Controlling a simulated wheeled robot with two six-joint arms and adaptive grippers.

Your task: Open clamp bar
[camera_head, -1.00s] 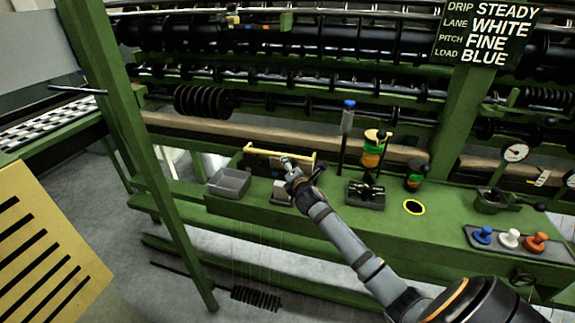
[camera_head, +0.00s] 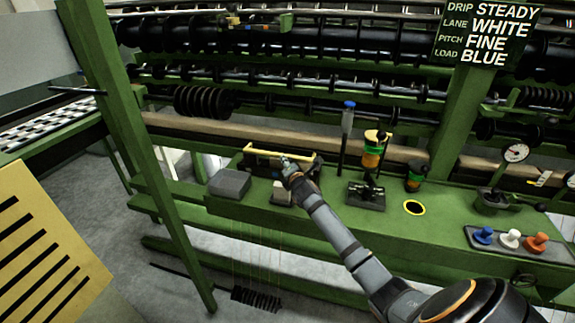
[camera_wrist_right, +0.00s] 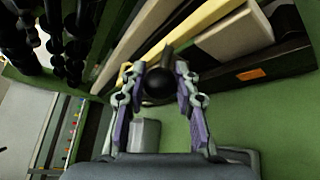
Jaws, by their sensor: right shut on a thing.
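The yellow bar (camera_head: 278,154), which looks like the clamp bar, lies across short end brackets on the green bench, at the front of the spool machine. My right gripper (camera_head: 288,163) is at the bar's near side, right of its middle. In the right wrist view my right gripper (camera_wrist_right: 160,88) has its fingers around a black ball knob (camera_wrist_right: 158,84) on a short stem. Whether the knob joins the bar is hidden. My left gripper is not in view.
A grey box (camera_head: 230,183) stands left of the gripper. A blue-topped post (camera_head: 347,130), green-and-orange spool (camera_head: 372,152) and black fixture (camera_head: 367,195) stand to the right. Blue, white and orange knobs (camera_head: 509,239) sit farther right. A green upright (camera_head: 135,150) stands at left.

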